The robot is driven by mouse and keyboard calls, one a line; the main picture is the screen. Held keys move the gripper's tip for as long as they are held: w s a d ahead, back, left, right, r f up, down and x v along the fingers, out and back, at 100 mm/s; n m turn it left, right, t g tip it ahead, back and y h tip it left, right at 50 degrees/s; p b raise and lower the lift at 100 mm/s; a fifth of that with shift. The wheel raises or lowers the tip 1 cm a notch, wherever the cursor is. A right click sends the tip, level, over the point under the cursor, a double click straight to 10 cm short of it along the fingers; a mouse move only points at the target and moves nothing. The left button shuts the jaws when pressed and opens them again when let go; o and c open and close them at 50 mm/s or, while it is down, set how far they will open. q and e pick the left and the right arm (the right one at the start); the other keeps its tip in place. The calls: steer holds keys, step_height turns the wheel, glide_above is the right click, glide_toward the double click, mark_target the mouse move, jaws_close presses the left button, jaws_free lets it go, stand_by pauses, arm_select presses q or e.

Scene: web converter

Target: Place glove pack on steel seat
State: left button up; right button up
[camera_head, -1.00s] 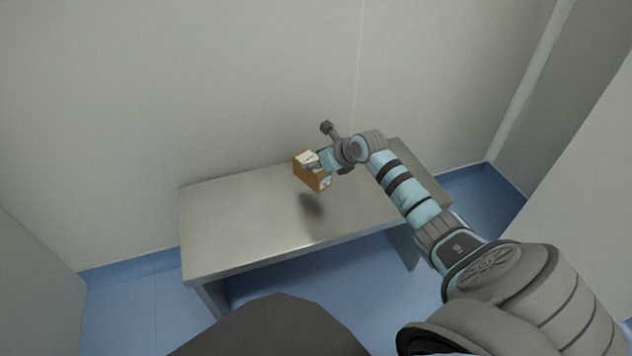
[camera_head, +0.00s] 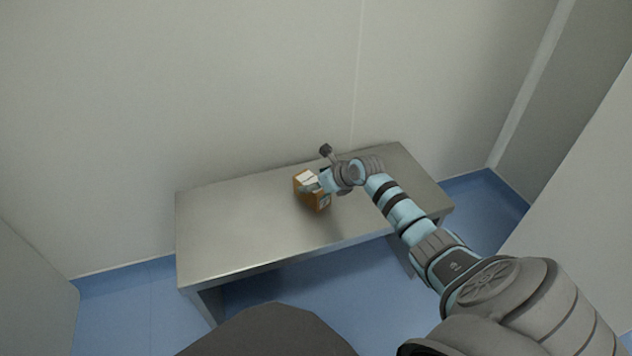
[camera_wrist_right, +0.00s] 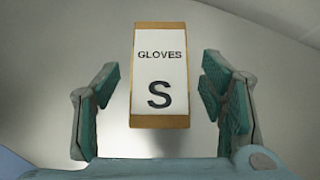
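The glove pack (camera_head: 312,191) is an orange-brown box with a white label. It is at the middle of the steel seat (camera_head: 235,225) and appears to rest on it, with its shadow close against its base. In the right wrist view the pack (camera_wrist_right: 160,75) shows its "GLOVES S" label. My right gripper (camera_head: 322,183) is at the pack's right side in the head view. In the wrist view its green-padded fingers (camera_wrist_right: 160,90) stand on both sides of the pack, with a visible gap on each side. My left gripper is not in view.
A pale wall (camera_head: 200,90) runs close behind the seat. Another wall panel (camera_head: 585,200) stands at the right. The seat is clear left and right of the pack. Blue floor (camera_head: 120,305) lies around it.

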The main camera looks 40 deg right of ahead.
steer(key=shift+r, duration=0.25)
steer(key=p+v, duration=0.3)
steer(key=v, duration=0.1)
steer(key=shift+s+r+p, duration=0.15)
steer(key=shift+r+p, duration=0.1)
steer(key=shift+p, duration=0.05)
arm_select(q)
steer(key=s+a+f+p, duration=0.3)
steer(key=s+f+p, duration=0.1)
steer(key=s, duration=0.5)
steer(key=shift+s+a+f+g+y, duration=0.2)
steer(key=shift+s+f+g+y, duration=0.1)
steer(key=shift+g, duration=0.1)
arm_select(e)
steer(key=v, duration=0.7)
steer(key=shift+s, duration=0.2)
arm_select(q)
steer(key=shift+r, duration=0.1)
